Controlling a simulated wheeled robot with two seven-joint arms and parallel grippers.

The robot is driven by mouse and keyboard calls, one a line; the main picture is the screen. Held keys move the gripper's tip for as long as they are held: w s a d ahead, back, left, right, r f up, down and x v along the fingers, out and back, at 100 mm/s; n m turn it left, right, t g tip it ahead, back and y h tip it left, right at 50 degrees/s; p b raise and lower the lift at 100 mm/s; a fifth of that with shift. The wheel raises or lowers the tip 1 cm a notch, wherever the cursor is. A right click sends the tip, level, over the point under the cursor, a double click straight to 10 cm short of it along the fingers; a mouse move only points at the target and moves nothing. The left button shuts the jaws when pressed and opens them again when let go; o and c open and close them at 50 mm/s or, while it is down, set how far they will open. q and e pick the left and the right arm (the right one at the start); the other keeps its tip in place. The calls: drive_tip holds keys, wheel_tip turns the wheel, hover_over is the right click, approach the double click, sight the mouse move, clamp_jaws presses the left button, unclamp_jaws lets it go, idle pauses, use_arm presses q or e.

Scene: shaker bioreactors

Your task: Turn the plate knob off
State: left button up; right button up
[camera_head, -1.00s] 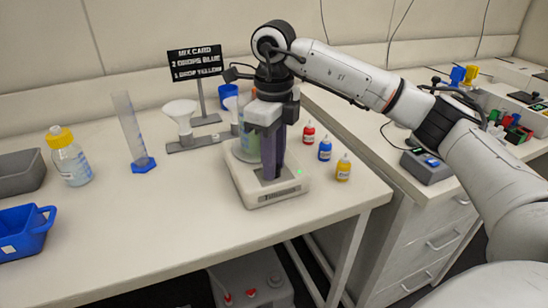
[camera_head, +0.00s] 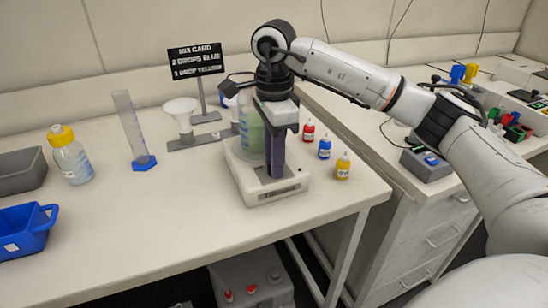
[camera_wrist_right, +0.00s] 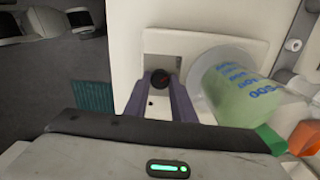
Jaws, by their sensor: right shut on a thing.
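The white stirrer plate (camera_head: 240,178) stands on the bench, and no green light shows on it in the head view. Its dark round knob (camera_wrist_right: 160,78) shows in the right wrist view between the two purple fingertips. My right gripper (camera_wrist_right: 160,86) is shut on the knob; in the head view the gripper (camera_head: 278,172) points down at the plate's front, and its fingers hide the knob. A clear beaker with green liquid (camera_head: 249,138) stands on the plate right behind the gripper. It also shows in the wrist view (camera_wrist_right: 235,88). My left gripper is not in view.
Red (camera_head: 307,133), blue (camera_head: 324,149) and yellow (camera_head: 343,166) dropper bottles stand right of the plate. A funnel on a stand (camera_head: 182,115), a cylinder (camera_head: 132,130) and a yellow-capped bottle (camera_head: 70,155) stand to the left. The bench front (camera_head: 170,220) is clear.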

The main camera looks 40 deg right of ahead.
drive_tip(key=shift+n, duration=0.4)
drive_tip(key=o, duration=1.1)
drive_tip(key=shift+c, duration=0.2)
wheel_tip(320, 180, up, 10)
drive_tip(key=p, duration=0.1)
drive_tip(key=shift+r, duration=0.15)
